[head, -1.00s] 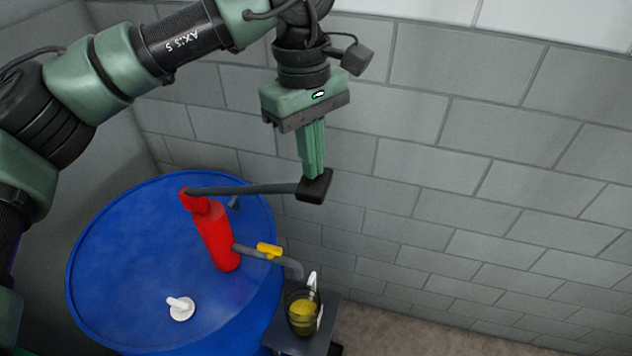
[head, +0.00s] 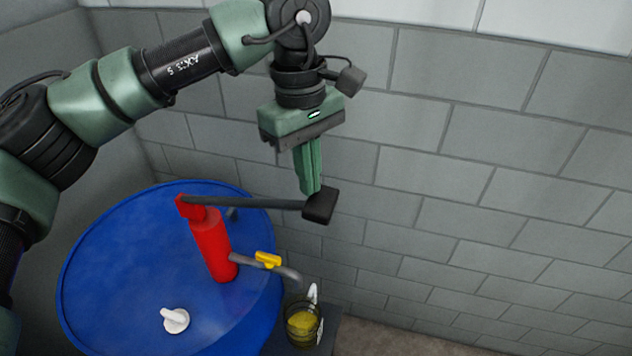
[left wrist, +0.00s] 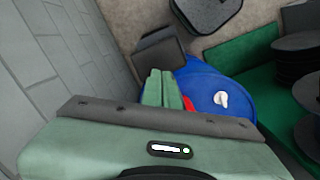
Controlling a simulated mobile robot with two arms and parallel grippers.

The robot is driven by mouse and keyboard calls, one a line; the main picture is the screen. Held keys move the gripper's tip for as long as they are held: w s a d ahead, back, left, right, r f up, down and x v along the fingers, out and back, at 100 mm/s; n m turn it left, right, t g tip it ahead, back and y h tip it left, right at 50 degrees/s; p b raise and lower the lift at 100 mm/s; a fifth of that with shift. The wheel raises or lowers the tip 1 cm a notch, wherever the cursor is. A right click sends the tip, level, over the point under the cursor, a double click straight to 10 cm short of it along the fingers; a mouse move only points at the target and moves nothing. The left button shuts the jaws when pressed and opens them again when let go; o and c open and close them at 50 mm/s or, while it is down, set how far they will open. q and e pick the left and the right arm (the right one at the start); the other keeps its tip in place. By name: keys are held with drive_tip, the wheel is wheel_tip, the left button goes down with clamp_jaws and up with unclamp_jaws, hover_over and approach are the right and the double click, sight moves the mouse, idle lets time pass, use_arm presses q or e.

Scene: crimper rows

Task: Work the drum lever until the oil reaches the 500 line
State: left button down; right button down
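A red pump (head: 213,248) stands on the blue drum (head: 110,262). Its dark lever (head: 250,203) runs right to a black end block (head: 319,206). My left gripper (head: 311,190) points down with its fingers together, its tips at the top of the block; the fingers (left wrist: 162,90) also look closed in the left wrist view. I cannot tell whether anything is between them. A spout (head: 285,272) with a yellow valve handle (head: 268,260) ends above a clear jug (head: 303,325) holding yellow oil (head: 302,322). The 500 line cannot be read. My right gripper is out of view.
The jug stands on a small dark stand (head: 328,331) beside the drum. A white cap (head: 175,320) sits on the drum top. A grey block wall (head: 480,190) rises close behind, with free space right of the lever.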

use_arm(q)
drive_tip(key=shift+w+a+r, duration=0.3)
drive_tip(key=shift+w+a, duration=0.4)
drive_tip(key=shift+w, duration=0.2)
wheel_tip(320, 180, up, 8)
drive_tip(key=b, duration=0.1)
drive_tip(key=shift+w+a, duration=0.25)
drive_tip(key=shift+w, duration=0.05)
drive_tip(key=shift+f, duration=0.1)
idle(0.8)
